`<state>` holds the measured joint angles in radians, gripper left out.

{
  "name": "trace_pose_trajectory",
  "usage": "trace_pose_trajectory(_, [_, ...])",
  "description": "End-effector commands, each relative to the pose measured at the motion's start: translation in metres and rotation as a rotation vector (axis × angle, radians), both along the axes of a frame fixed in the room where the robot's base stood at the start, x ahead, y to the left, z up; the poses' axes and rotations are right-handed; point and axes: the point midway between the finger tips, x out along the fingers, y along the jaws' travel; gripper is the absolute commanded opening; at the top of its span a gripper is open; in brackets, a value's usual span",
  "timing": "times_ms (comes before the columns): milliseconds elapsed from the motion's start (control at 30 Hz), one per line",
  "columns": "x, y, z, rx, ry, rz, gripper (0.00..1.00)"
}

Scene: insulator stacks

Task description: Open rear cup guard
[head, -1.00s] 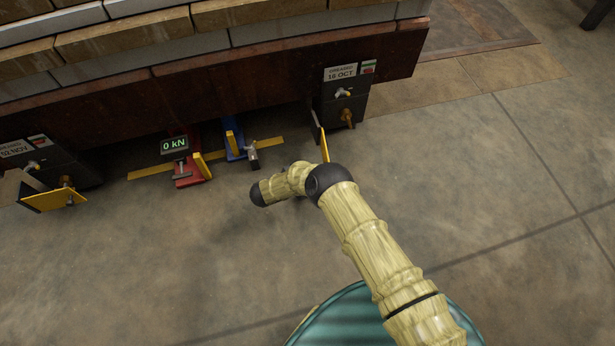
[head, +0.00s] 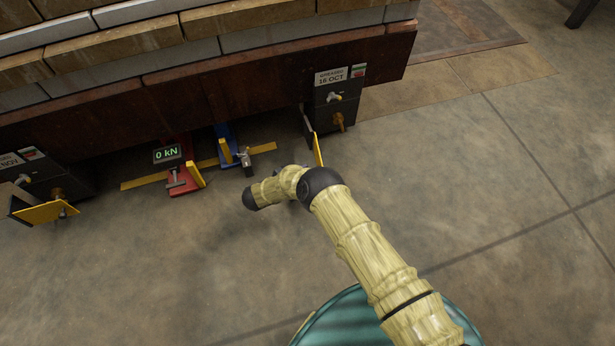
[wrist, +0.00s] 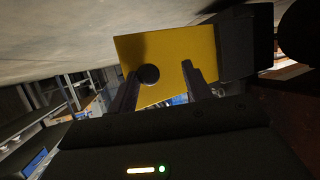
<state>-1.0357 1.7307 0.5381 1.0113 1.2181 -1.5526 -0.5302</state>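In the wrist view a yellow guard plate (wrist: 180,50) with a round black knob (wrist: 148,74) fills the middle, beside a dark block. My gripper (wrist: 160,85) is open in front of the plate. Its two fingers are apart, with the knob between them and close to the left finger; I cannot tell whether they touch. In the head view one yellow guard (head: 318,150) shows nearly edge-on below the right black box, and another yellow guard (head: 42,213) stands at the left box. My gripper does not show in the head view. I cannot tell which guard is the rear one.
The right black box (head: 342,105) has a label, a valve and a brass fitting. A red jack (head: 182,182) with a "0 kN" display and a blue jack (head: 226,140) stand under the stacked dark beam (head: 210,85). Open concrete floor lies to the right.

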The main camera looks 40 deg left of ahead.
Motion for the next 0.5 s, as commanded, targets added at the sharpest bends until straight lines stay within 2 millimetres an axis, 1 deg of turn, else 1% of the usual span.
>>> trace_pose_trajectory(333, [-0.004, 0.002, 0.002, 0.001, -0.001, 0.003, 0.45])
trace_pose_trajectory(500, [-0.019, 0.006, 0.011, -0.001, 0.000, 0.004, 0.45])
